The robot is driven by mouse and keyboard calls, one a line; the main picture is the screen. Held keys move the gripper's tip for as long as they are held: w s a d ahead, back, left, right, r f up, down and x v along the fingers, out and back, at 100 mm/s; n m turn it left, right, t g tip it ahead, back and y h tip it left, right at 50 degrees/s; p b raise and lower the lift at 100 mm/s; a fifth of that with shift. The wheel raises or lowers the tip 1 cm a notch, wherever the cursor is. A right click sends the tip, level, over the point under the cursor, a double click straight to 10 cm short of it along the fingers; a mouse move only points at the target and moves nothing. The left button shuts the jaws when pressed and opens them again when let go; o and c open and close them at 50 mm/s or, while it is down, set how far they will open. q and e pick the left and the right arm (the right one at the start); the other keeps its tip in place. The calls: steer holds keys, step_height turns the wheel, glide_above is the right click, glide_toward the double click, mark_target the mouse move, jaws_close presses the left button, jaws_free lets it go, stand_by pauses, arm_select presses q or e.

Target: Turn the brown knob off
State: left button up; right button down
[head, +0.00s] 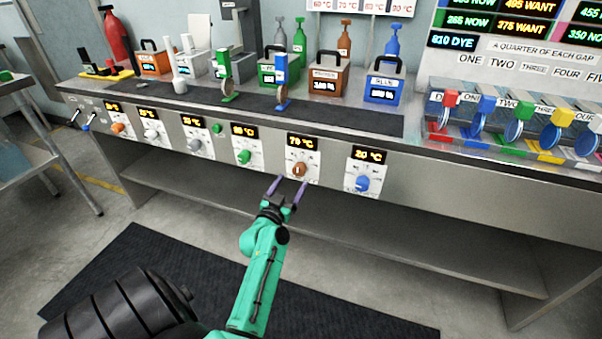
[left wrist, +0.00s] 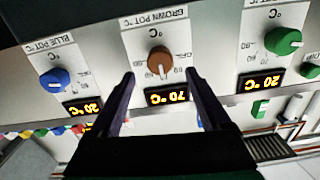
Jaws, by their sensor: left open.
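The brown knob (head: 298,170) is on a white panel on the bench's front, under a display (head: 303,142) reading 70 °C. In the left wrist view, which is upside down, the brown knob (left wrist: 160,61) sits beneath the label "BROWN POT °C", its display (left wrist: 167,96) also showing 70. My left gripper (head: 287,187) is open and empty, just in front of and below the brown knob. In the wrist view its two fingers (left wrist: 163,98) spread to either side of the knob's column, apart from the knob. My right gripper is not in view.
A blue knob (head: 362,184) at 20 °C is right of the brown one, and a green knob (head: 243,157) is left. Above, a brown pot (head: 324,84) and a blue pot (head: 384,92) stand on the bench. Floor space in front of the bench is open.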

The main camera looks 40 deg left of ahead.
mark_target(298, 172)
arm_select(q)
steer(key=x, duration=0.6)
steer(key=shift+w+a, duration=0.1)
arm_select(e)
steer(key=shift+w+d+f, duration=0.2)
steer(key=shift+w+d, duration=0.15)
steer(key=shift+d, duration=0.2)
arm_select(q)
steer(key=shift+c, duration=0.3)
jaws_close()
